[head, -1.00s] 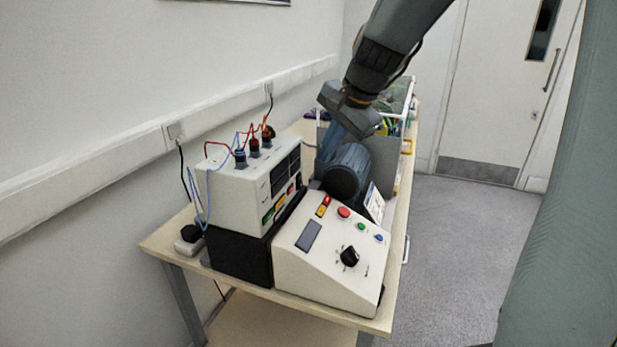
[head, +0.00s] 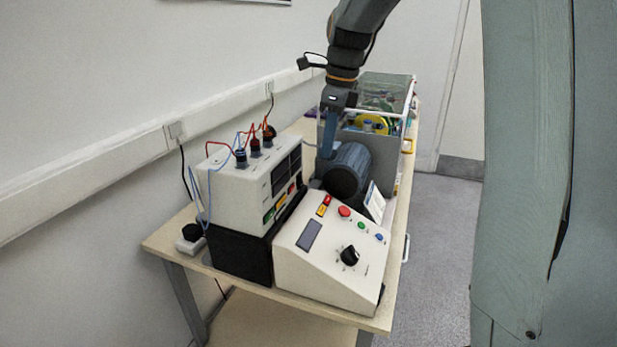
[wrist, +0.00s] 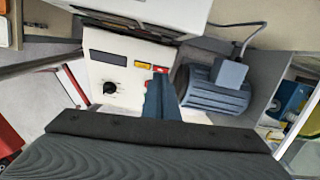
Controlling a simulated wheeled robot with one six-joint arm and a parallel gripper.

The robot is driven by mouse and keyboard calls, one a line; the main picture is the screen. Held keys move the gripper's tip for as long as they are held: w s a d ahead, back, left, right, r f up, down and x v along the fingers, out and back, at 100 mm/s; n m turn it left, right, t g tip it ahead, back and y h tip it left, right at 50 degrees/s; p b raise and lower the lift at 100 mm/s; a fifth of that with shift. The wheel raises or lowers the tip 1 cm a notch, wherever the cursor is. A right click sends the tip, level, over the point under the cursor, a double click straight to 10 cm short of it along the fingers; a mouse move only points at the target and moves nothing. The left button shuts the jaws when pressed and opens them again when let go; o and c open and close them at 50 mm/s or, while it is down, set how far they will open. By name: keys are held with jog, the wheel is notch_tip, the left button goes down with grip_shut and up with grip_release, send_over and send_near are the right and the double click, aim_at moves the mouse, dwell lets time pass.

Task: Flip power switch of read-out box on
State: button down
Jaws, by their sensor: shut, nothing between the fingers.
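A white box with dark display panels and coloured patches on its front, which I take as the read-out box (head: 228,204), stands on a black box at the left of the bench. Its underside edge shows in the wrist view (wrist: 150,14). No power switch on it can be told apart. My gripper (head: 326,155) is shut and empty, pointing down behind the read-out box, beside the dark motor (head: 347,171). In the wrist view its blue fingers (wrist: 160,80) appear over the edge of the sloped control box (wrist: 97,40).
The control box has a black knob (head: 349,255), a grey display (head: 309,235) and coloured buttons. Red and blue cables rise from the read-out box's top. A clear-covered case (head: 385,90) stands behind the motor. The wall is close at left.

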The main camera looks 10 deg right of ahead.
aim_at(301, 181)
jog(key=shift+w+d+m, duration=0.15)
jog(key=shift+m, duration=0.35)
jog(key=f, duration=0.3)
jog(key=f+p, duration=0.1)
jog(key=f, duration=0.3)
jog(key=a+f+p, duration=0.1)
jog(key=f, duration=0.2)
jog(key=shift+w+f, duration=0.15)
jog(key=shift+w, duration=0.1)
jog(key=shift+w+a+p, duration=0.7)
jog(key=shift+w+a, duration=0.1)
jog(key=shift+a, duration=0.3)
jog(key=shift+w+a, duration=0.45)
jog(key=shift+a, duration=0.1)
